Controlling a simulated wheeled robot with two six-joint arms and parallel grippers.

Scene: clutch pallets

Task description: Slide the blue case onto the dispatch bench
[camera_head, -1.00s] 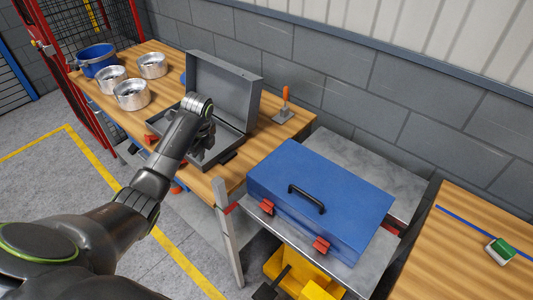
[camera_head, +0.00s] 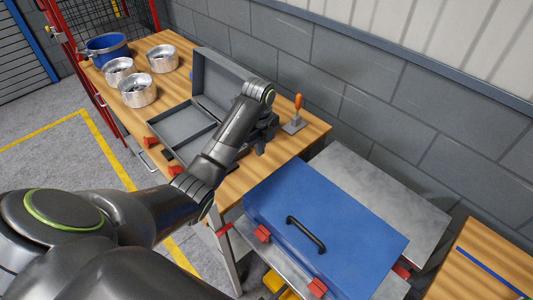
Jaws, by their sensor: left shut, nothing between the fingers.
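The blue case (camera_head: 345,228) lies flat and closed on a grey metal surface (camera_head: 385,198), with a black handle (camera_head: 306,235) and two red latches on its near side. My left gripper (camera_head: 262,150) is shut and empty, above the wooden bench behind and left of the blue case, apart from it. Its fingertips are small and partly hidden by the wrist. A second wooden bench (camera_head: 480,265) with a blue line stands at the right edge; no label shows which bench is the dispatch bench. My right gripper is not in view.
An open grey case (camera_head: 185,125) lies on the left wooden bench (camera_head: 290,148), just left of my gripper. An orange-handled tool (camera_head: 297,115) stands close behind the gripper. Several silver tins and a blue bucket (camera_head: 107,48) stand at the far left. A block wall runs behind.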

